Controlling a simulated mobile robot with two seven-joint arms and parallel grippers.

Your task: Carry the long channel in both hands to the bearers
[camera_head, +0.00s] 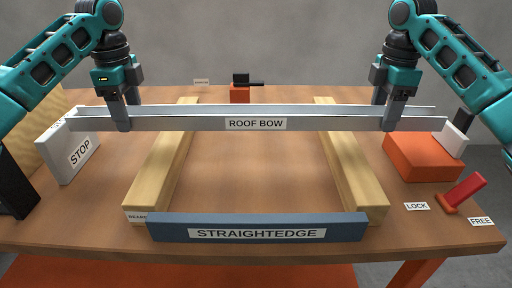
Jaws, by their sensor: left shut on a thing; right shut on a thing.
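The long channel (320,123) is a grey metal profile labelled ROOF BOW, running level across the picture. My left gripper (121,124) is shut on it near its left end. My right gripper (385,124) is shut on it near its right end. Two wooden bearers, the left bearer (163,165) and the right bearer (351,165), run front to back on the table. The channel crosses over both toward their far part. I cannot tell whether it touches them.
A blue straightedge (180,228) lies across the front of the bearers. A white STOP block (62,163) stands at the left, by the channel's left end. An orange block (420,160) with a white piece (454,140) is at the right. A red lever (467,189) lies between LOCK and FREE labels.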

